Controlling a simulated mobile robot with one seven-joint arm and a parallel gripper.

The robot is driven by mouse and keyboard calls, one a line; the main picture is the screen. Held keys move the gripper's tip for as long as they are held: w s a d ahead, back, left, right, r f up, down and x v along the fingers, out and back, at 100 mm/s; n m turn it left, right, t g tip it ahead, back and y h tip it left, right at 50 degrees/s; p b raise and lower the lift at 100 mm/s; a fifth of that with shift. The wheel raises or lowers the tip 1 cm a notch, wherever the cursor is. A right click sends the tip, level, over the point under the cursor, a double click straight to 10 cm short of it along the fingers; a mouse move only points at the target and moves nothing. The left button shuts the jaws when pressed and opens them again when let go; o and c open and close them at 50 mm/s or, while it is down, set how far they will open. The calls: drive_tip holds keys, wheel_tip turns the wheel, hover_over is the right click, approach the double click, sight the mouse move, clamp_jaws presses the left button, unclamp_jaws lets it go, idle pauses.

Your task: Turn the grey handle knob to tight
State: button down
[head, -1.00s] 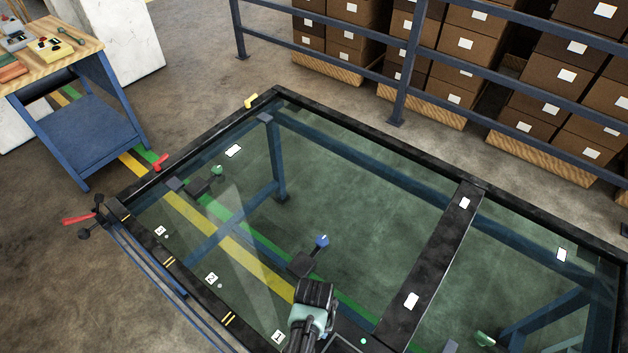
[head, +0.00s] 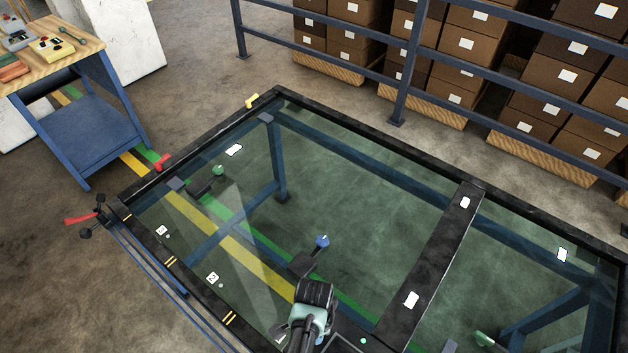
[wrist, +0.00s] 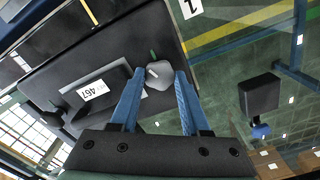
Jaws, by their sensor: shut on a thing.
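The grey handle knob (wrist: 160,76) shows in the wrist view at the edge of a dark panel. It has a small pale mark on its face, and a short green mark (wrist: 153,55) lies on the panel just beyond it. My gripper (wrist: 162,80) has its two blue fingers on either side of the knob and is shut on it. In the head view my arm covers the knob, and the fingertips are hidden.
A numbered plate (wrist: 103,92) sits on the panel beside the knob. Black blocks carry a blue knob (head: 322,241) and a green knob (head: 218,170). A red lever (head: 81,218) sticks out at the frame's left corner. A black crossbar (head: 432,265) divides the glass.

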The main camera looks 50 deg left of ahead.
drive_tip(key=m, duration=0.4)
drive_tip(key=shift+m, duration=0.4)
idle(0.4)
drive_tip(key=shift+c, duration=1.9)
unclamp_jaws()
drive_tip(key=shift+r, duration=0.1)
wheel_tip(320, 180, up, 13)
